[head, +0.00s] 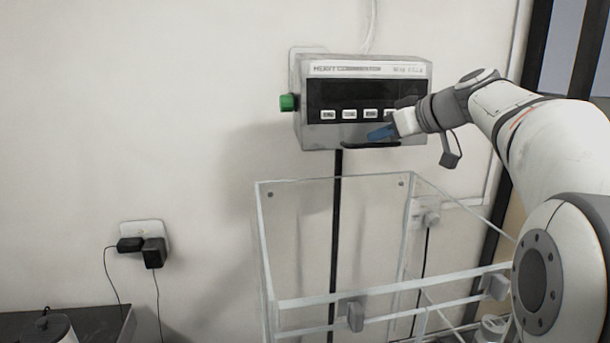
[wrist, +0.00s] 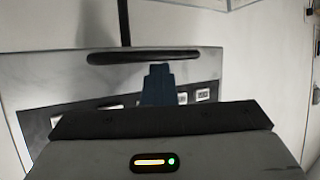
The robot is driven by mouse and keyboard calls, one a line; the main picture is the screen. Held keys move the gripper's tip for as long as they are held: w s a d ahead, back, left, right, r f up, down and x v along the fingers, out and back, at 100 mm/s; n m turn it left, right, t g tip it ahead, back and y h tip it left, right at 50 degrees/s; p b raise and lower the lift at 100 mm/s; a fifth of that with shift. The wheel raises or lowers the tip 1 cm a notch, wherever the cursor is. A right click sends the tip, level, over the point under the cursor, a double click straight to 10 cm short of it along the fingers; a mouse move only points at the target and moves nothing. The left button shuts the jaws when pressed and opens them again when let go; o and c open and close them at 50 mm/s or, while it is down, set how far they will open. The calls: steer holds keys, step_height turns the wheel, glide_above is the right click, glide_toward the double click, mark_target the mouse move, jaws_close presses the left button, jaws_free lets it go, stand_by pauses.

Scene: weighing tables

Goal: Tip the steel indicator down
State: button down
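The steel indicator (head: 365,100) is a box on the wall with a dark display, a row of white buttons and a green knob (head: 288,102) on its left side. A black bar (head: 371,144) runs along its lower front edge. My gripper (head: 381,132) has blue fingertips in front of the lower right of the panel, just above the bar. In the wrist view the indicator (wrist: 50,76) appears upside down. There, the blue fingers (wrist: 158,82) look closed together, with their tips close to the bar (wrist: 143,57). I cannot tell whether they touch it. Nothing shows between them.
A clear open-topped box (head: 300,240) stands below the indicator. A black post (head: 336,200) runs down behind it. A wall socket (head: 145,240) with plugs and cables is at the left. The wall left of the indicator is bare.

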mark_target(380, 144)
steer(key=shift+w+a+f+b, duration=0.1)
steer(key=shift+w+f+b, duration=0.3)
steer(key=shift+f, duration=0.3)
steer(key=shift+w+a+f+b, duration=0.1)
steer(key=shift+w+f+b, duration=0.3)
steer(key=shift+f, duration=0.3)
steer(key=s+d+r, duration=0.1)
steer(key=s+r, duration=0.4)
steer(key=shift+r, duration=0.4)
steer(key=shift+d, duration=0.15)
